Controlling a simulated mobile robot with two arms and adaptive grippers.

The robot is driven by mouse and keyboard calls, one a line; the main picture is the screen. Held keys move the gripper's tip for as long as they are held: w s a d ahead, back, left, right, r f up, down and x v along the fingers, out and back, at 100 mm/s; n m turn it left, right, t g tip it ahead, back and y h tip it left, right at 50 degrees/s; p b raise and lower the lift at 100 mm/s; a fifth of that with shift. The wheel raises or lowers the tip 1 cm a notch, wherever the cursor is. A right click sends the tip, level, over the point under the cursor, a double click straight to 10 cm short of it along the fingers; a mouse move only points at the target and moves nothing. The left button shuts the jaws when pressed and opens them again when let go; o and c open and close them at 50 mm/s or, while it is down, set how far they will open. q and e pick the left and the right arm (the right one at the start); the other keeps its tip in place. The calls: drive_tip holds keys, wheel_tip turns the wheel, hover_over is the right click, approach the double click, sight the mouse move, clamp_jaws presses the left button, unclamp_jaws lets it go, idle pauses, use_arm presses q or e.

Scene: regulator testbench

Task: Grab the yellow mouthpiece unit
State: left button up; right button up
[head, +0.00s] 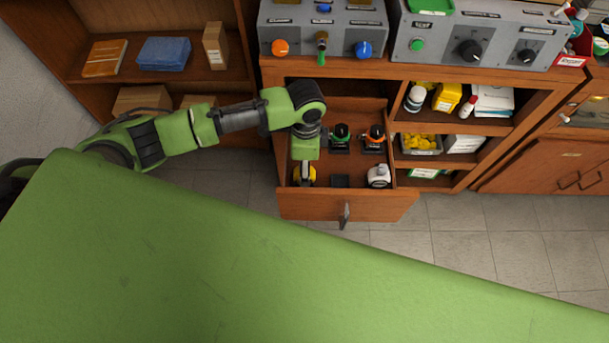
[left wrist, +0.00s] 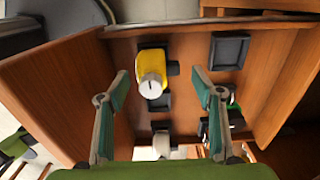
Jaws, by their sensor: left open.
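The yellow mouthpiece unit (head: 311,176) stands in the open drawer, at its front left, partly hidden by my left gripper (head: 304,170) in the head view. In the left wrist view the yellow unit (left wrist: 152,66) shows its yellow body and pale round end, in a dark holder. My left gripper (left wrist: 160,76) is open and empty, reaching down into the drawer. In the left wrist view the unit appears between its spread fingers; whether they touch it I cannot tell. My right gripper is not in view.
The drawer (head: 346,206) also holds a green-topped unit (head: 340,137), an orange-topped unit (head: 374,139), a white unit (head: 378,175) and an empty dark holder (head: 340,181). Its wooden walls stand close around my gripper. Grey control panels (head: 322,32) sit above.

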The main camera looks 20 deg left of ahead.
use_arm(q)
wheel_tip(320, 180, down, 3)
drive_tip(key=shift+a+f, duration=0.1)
drive_tip(key=shift+c, duration=0.7)
drive_tip(key=c, duration=1.2)
